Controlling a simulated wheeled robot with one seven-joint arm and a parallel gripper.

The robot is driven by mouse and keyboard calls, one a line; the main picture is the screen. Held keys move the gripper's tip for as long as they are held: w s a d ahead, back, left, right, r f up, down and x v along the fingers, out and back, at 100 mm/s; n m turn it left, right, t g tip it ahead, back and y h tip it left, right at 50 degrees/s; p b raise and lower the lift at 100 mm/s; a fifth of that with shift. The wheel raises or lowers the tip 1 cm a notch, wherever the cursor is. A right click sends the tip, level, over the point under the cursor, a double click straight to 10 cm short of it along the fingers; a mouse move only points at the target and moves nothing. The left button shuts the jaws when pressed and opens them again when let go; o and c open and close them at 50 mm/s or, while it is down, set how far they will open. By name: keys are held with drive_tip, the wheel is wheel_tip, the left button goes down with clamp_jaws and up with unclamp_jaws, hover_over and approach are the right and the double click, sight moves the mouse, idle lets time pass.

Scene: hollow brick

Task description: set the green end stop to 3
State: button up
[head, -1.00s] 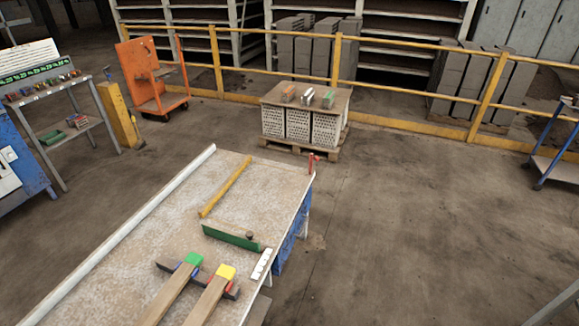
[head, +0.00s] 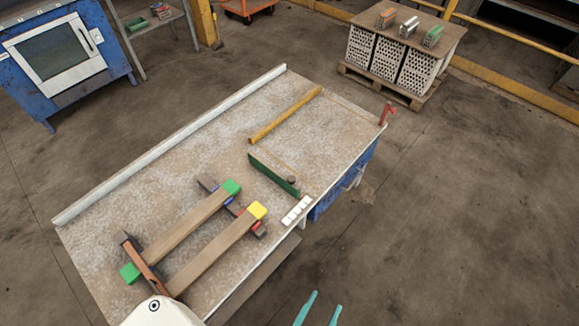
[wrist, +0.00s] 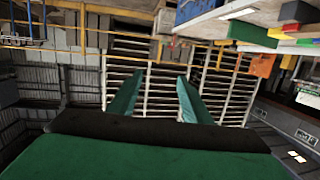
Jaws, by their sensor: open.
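The green end stop (head: 274,174) is a long green bar lying across the worktable, with a small dark knob (head: 291,180) at its near right end. A white marked strip (head: 297,210) runs along the table's right edge near that end; its marks are too small to read. My gripper (head: 325,295) shows only as two teal fingertips at the bottom of the head view, right of the table and apart from the end stop. In the wrist view its fingers (wrist: 157,95) are spread, with nothing between them.
On the worktable (head: 215,160) are a yellow bar (head: 285,115), two wooden bars with green (head: 231,187) and yellow (head: 257,209) ends, and a red upright piece (head: 387,112) at the far corner. A pallet stand (head: 403,60) is behind. The floor right of the table is clear.

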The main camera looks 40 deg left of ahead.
drive_tip(key=w+a+f+n+y, duration=0.2)
drive_tip(key=w+a+f+y, duration=0.1)
drive_tip(key=w+a+f, duration=0.35)
drive_tip(key=n+g+y, duration=0.2)
drive_tip(key=n+y, duration=0.3)
drive_tip(key=y, duration=0.2)
approach(292, 182)
drive_tip(key=x, duration=0.4)
drive_tip(key=shift+w+a+r, duration=0.15)
drive_tip(key=shift+w+a, duration=0.1)
drive_tip(key=x, duration=1)
drive_tip(key=shift+w+a, duration=0.15)
drive_tip(key=shift+a, duration=0.15)
clamp_jaws()
drive_tip(key=shift+d, duration=0.1)
